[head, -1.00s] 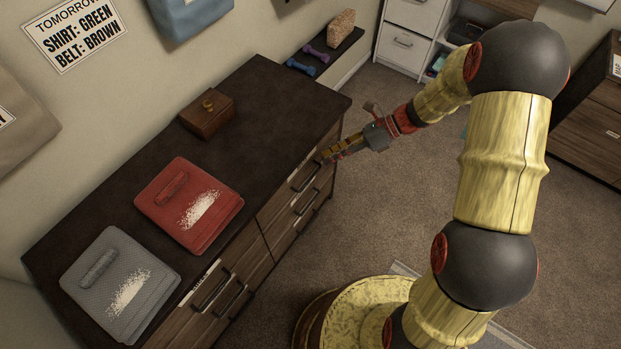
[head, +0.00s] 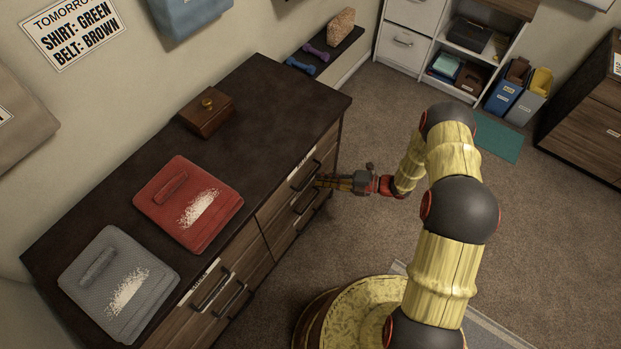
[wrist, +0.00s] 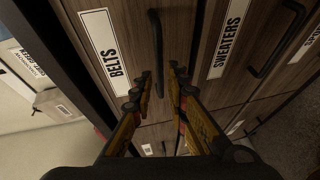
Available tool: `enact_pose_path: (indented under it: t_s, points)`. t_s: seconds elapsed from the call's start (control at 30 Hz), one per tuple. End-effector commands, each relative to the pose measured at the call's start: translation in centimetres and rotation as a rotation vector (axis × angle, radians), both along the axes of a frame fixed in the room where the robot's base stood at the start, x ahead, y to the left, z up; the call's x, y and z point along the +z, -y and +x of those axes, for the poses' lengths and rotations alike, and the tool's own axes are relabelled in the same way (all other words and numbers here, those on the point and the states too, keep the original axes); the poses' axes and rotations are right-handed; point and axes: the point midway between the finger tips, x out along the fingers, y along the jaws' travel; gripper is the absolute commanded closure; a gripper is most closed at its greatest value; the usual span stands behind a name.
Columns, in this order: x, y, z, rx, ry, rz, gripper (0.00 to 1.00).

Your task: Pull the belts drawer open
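The belts drawer (wrist: 126,30) is the upper drawer front, with a white label reading BELTS (wrist: 105,50) in the wrist view. It looks closed, flush with its neighbours. Its dark bar handle (wrist: 158,45) runs along the front, and its near end shows in the gap between my fingers. My gripper (wrist: 165,75) is open, with one finger on each side of that handle line. Whether the fingers touch the handle cannot be told. In the head view my gripper (head: 318,182) is at the right end of the dresser front, by the upper handle (head: 306,175).
The sweaters drawer (wrist: 207,72) with its own handle (wrist: 278,40) lies beside the belts drawer in the wrist view. On the dresser top (head: 270,110) are a wooden box (head: 207,118), a red folded shirt (head: 188,205) and a grey one (head: 120,285). The carpet (head: 370,115) in front is clear.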

Motion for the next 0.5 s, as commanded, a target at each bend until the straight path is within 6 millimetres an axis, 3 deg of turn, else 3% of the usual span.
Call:
enact_pose_path:
  t_s: [0.2,0.5]
  points:
    - [-0.8,-3.2,0.8,0.003,0.001,-0.001,0.84]
    - [-0.9,-4.6,1.2,0.002,0.002,-0.002,0.84]
